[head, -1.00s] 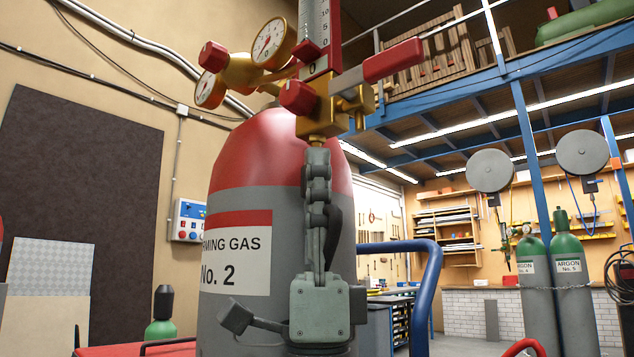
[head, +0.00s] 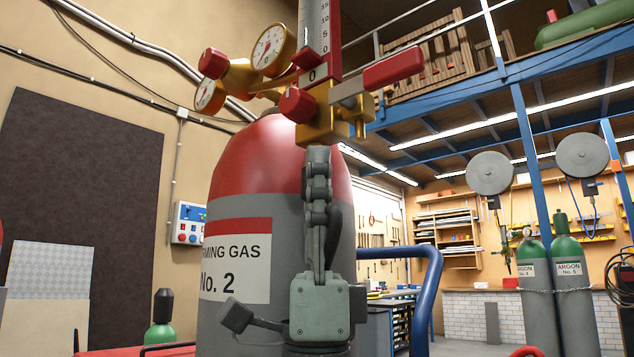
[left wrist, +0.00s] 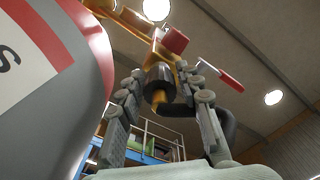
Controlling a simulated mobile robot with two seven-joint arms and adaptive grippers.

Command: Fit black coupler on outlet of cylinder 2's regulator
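Cylinder 2 (head: 232,290) is grey with a red shoulder and a "No. 2" label. Its brass regulator (head: 318,112) has two gauges, red knobs and a red-handled part. My left gripper (head: 318,152) points up just below the regulator's brass block in the head view. In the left wrist view the black coupler (left wrist: 159,76) sits between the two fingers of this gripper (left wrist: 160,80), which are closed around its sides. A dark hose (left wrist: 222,128) bends away from it. The coupler is hidden in the head view, and I cannot tell whether it touches the outlet. My right gripper is not in view.
A blue rail (head: 430,285) curves beside cylinder 2 on the right. A small green bottle (head: 161,325) with a black top is at the lower left. The space right of the regulator is open.

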